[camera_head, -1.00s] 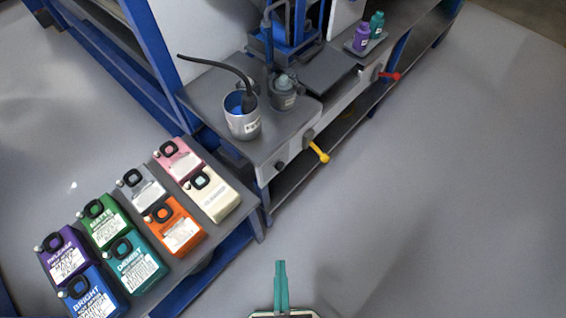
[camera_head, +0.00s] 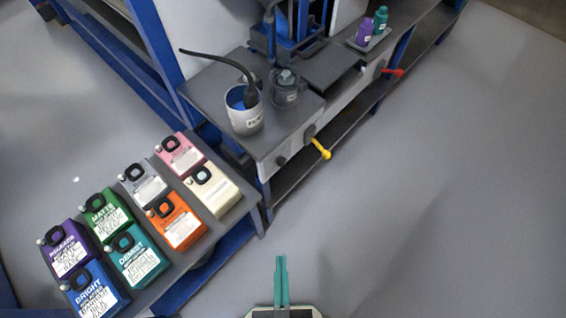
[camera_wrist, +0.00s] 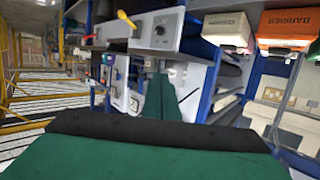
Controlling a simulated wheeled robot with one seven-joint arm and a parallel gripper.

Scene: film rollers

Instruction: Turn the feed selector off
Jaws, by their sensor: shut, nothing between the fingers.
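A yellow lever (camera_head: 321,149) sticks out from the pale front panel (camera_head: 293,148) of the bench; it also shows at the upper left of the wrist view (camera_wrist: 126,19). A dark round knob (camera_head: 281,160) sits to its left, and it shows in the wrist view too (camera_wrist: 160,30). A red lever (camera_head: 394,72) is farther along the bench front. No label tells which one is the feed selector. My gripper (camera_head: 281,258) is shut and empty, with green fingers, over open floor in front of the bench and apart from the levers. The fingers point toward the bench in the wrist view (camera_wrist: 162,98).
A low shelf (camera_head: 244,197) with several coloured jugs stands at the left. On the bench are a metal pot (camera_head: 244,118) with blue contents and a dark hose, a grey jar (camera_head: 285,92), and a tray with purple and teal bottles. Floor at the right is clear.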

